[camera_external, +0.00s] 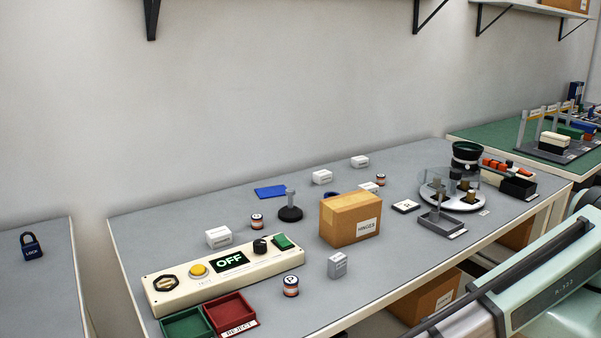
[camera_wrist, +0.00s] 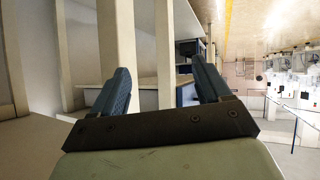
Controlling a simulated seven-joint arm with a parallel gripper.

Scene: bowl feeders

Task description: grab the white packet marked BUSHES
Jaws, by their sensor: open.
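Several small white packets with dark print lie on the grey bench in the external view: one by the control panel (camera_external: 218,236), one at the front (camera_external: 337,264), two at the back (camera_external: 322,177) (camera_external: 360,161), and one partly hidden behind the cardboard box (camera_external: 369,187). Their print is too small to read, so I cannot tell which is marked BUSHES. My gripper (camera_wrist: 160,82) is open and empty in the wrist view, pointing at shelving and posts with no packet between the fingers. In the external view only my arm shows, at the lower right; the gripper is outside that picture.
A cardboard box marked HINGES (camera_external: 350,219) stands mid-bench. A control panel reading OFF (camera_external: 222,275) and green (camera_external: 187,325) and red (camera_external: 230,313) trays are at left. A round feeder (camera_external: 452,190) stands at right. Bare bench (camera_external: 395,265) lies front right of the box.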

